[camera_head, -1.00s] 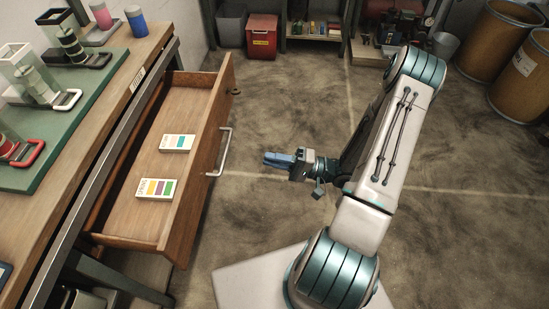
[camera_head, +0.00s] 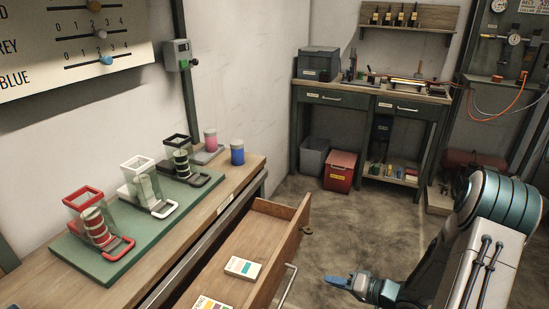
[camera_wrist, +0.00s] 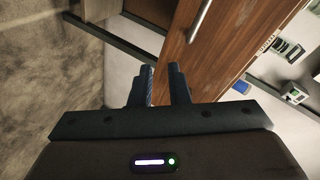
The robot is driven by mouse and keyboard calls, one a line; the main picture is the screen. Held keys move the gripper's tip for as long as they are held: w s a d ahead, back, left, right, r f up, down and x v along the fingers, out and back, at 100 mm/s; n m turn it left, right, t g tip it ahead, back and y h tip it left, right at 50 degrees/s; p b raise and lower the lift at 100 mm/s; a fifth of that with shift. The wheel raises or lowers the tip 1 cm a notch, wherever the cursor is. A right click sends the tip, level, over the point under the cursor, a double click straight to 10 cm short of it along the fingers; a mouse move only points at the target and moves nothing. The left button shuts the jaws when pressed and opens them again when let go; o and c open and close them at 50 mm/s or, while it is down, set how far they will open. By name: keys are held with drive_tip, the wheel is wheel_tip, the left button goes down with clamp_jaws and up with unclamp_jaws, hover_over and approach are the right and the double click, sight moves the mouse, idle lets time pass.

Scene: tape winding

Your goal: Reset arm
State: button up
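My gripper (camera_head: 340,282) hangs in free air to the right of the open drawer's front, past its metal handle (camera_head: 287,286). It touches nothing that I can see. In the wrist view my gripper's two dark fingers (camera_wrist: 161,82) stand apart with an empty gap between them. The wooden drawer (camera_head: 286,237) is pulled out from the workbench. Its front and handle also show in the wrist view, beyond the fingers. My arm's white and teal links fill the lower right of the head view.
A white card (camera_head: 242,267) lies in the drawer, with another card (camera_head: 212,303) cut off below. A green board (camera_head: 115,258) on the bench carries red, white and black holders with wound pieces. Pink and blue cylinders stand behind. A red bin (camera_head: 340,171) sits on the floor.

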drive_tip(key=w+d+r+n+h+p, duration=0.1)
drive_tip(key=w+d+r+h+p, duration=0.1)
drive_tip(key=r+h, duration=0.3)
drive_tip(key=w+d+r+h+p, duration=0.2)
drive_tip(key=d+r+p, duration=0.1)
drive_tip(key=r, duration=0.3)
drive_tip(key=s+d+r+h+p, duration=0.25)
drive_tip(key=r+h+p, duration=0.2)
drive_tip(key=r, duration=0.85)
drive_tip(key=s+a+r+g+p, duration=0.2)
drive_tip(key=s+a+r, duration=0.3)
drive_tip(key=s+r, duration=0.3)
drive_tip(key=s+a+r+g+p, duration=0.3)
drive_tip(key=s+a+r+p, duration=0.2)
drive_tip(key=s+r, duration=0.3)
drive_tip(key=s, duration=0.4)
drive_tip(key=shift+s+a+n+y, duration=0.15)
drive_tip(key=shift+s+n+y, duration=0.05)
drive_tip(key=shift+n+y, duration=0.2)
drive_tip(key=shift+a, duration=0.1)
